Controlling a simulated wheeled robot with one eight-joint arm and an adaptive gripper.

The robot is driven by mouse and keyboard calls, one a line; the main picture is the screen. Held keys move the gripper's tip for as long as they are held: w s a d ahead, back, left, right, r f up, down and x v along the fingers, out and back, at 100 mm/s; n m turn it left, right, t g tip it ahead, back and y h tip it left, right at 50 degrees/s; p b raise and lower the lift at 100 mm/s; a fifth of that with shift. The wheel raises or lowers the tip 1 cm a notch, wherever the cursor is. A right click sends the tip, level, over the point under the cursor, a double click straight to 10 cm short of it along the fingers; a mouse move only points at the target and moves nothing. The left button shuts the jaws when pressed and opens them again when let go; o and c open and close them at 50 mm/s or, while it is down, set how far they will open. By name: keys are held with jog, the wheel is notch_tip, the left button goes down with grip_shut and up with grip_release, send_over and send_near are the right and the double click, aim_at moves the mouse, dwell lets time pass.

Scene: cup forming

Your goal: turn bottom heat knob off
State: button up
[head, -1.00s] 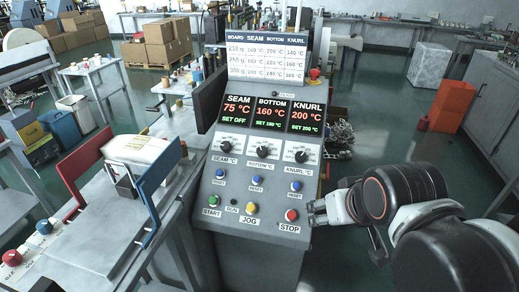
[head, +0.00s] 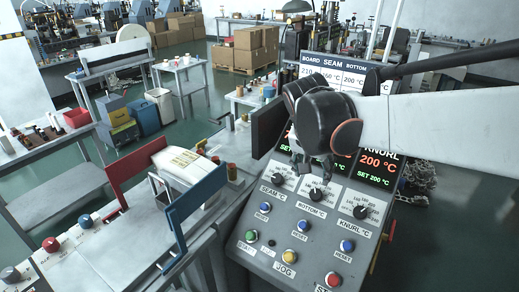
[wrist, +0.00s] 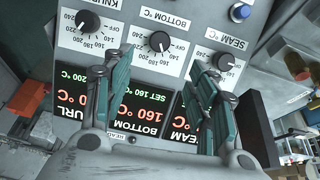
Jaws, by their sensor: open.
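The bottom heat knob (head: 316,194) is black and sits in the middle of three knobs on the sloped grey panel. In the wrist view the bottom knob (wrist: 159,41) shows upside down, and its display (wrist: 140,112) reads 160 °C, set 160 °C. My gripper (head: 310,172) hangs over the upper panel, close to this knob. In the wrist view my gripper (wrist: 157,62) is open and empty, its fingers either side of the bottom knob's line, with the knob just past the tips. Contact is not visible.
The seam knob (head: 278,180) and knurl knob (head: 360,212) flank it closely. Blue reset buttons and the red stop button (head: 333,279) lie below. A board chart (head: 335,72) stands above the displays. A cup stand with blue arm (head: 195,215) is at left.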

aim_at(315, 194)
jog(key=b+x, duration=0.4)
jog(key=x, duration=0.9)
jog(key=shift+w+f+b, duration=0.1)
jog(key=shift+f+b, duration=0.25)
jog(key=shift+b, duration=0.05)
jog(key=c, duration=1.1)
